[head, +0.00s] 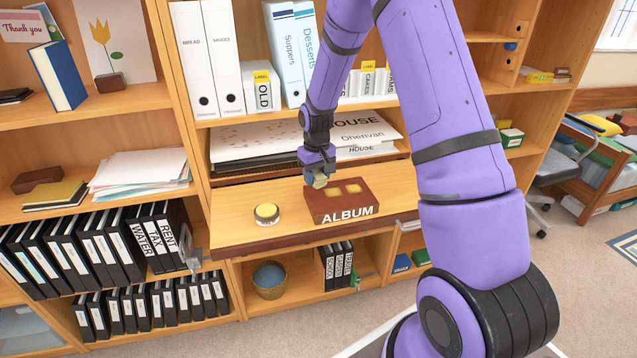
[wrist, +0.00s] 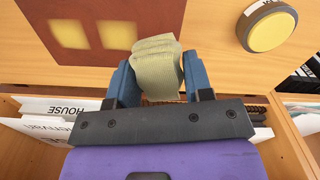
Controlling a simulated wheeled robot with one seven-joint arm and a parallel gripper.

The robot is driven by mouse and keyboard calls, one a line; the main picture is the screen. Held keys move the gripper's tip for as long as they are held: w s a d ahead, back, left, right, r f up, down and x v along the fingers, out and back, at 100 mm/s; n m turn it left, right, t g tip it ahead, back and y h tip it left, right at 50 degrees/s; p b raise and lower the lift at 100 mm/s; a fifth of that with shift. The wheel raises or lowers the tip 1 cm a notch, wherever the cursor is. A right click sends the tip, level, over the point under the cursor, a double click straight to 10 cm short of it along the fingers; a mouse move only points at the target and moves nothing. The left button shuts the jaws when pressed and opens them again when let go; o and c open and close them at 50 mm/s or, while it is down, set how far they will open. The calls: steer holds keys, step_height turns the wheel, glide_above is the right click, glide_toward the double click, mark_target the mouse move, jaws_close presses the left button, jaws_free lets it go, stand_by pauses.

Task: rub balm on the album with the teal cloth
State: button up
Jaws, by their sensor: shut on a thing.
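The dark red-brown album (head: 330,208) lies on the pull-out wooden shelf, its name on the front edge and two yellow patches on top. It also shows at the upper left of the wrist view (wrist: 110,15). My gripper (head: 318,182) is shut on a folded, ribbed cloth (wrist: 157,65), which looks pale yellow-green rather than teal. The cloth is at the album's left back corner in the head view; whether it touches the album I cannot tell. A round tin of yellow balm (head: 267,213) stands open on the shelf, left of the album; it also shows in the wrist view (wrist: 268,28).
The pull-out shelf (head: 235,225) has bare wood around the tin. Behind it, large flat boards (head: 260,145) lie in a compartment under a row of binders (head: 195,60). Below stand a wicker basket (head: 270,290) with something blue inside and black binders (head: 337,265).

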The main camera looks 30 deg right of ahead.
steer(key=shift+r, duration=1.25)
